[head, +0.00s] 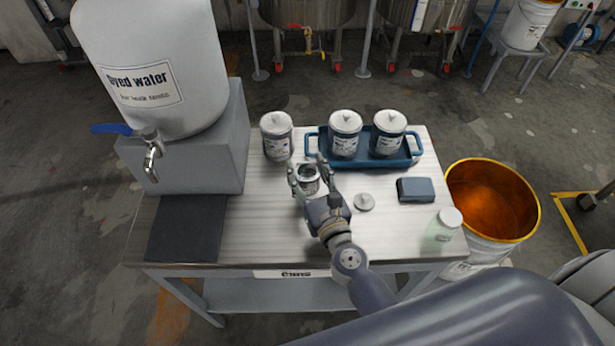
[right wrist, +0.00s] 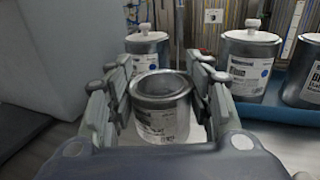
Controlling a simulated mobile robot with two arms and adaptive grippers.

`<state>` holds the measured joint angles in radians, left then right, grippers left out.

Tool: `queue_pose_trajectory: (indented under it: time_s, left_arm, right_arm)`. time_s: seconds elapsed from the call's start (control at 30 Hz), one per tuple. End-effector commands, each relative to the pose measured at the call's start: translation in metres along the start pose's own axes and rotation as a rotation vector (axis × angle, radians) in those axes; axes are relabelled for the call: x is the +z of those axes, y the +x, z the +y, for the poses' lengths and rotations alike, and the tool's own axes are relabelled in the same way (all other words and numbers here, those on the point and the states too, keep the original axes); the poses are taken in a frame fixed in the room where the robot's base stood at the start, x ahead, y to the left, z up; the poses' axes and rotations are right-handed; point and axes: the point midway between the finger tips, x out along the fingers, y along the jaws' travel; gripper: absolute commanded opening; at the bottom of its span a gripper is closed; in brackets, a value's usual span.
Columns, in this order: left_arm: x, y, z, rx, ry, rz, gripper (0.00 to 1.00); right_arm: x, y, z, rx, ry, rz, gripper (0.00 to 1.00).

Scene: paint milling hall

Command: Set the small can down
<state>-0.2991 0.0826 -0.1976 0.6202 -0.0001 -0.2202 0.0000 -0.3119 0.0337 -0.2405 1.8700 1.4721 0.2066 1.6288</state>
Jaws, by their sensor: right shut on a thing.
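The small can (head: 308,178) is an open-topped metal can with a pale label, near the middle of the table (head: 270,232). My right gripper (head: 310,174) is shut on it, one finger on each side. In the right wrist view the small can (right wrist: 161,106) is upright between the fingers, its open rim showing. I cannot tell whether its base touches the table. A small round pale lid (head: 364,202) lies on the table to the right of the gripper. My left gripper is not in view.
A lidded can (head: 277,137) stands just behind. A blue tray (head: 313,143) holds two more lidded cans. A dark block (head: 416,190) and a white-capped jar (head: 443,224) are at right. The dyed water tank (head: 150,60) and dark mat (head: 187,228) are at left. The table's front middle is clear.

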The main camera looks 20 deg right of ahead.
Motion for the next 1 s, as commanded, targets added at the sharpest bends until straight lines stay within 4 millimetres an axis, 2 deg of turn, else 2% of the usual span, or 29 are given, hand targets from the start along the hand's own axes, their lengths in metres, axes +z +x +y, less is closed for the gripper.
queue_pose_trajectory:
  time_s: [0.03, 0.2, 0.63, 0.67, 0.73, 1.0]
  left_arm:
    - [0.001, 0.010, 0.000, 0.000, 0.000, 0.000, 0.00]
    - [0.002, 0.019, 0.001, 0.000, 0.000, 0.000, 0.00]
    - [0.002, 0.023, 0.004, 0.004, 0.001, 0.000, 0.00]
    - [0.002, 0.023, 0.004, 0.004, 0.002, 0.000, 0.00]
    - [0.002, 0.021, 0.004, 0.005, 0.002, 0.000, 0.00]
    - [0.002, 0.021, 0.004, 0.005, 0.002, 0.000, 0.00]
  right_arm:
    - [-0.013, 0.000, 0.000, 0.003, -0.002, 0.002, 0.24]
    - [-0.030, -0.001, 0.000, 0.001, -0.003, 0.001, 0.24]
    - [-0.034, -0.001, 0.000, 0.000, 0.000, 0.001, 0.24]
    - [-0.034, -0.001, 0.000, 0.000, 0.000, 0.001, 0.50]
    - [-0.033, -0.001, 0.000, 0.000, 0.000, 0.001, 0.66]
    - [-0.033, -0.001, 0.000, 0.000, 0.000, 0.002, 0.68]
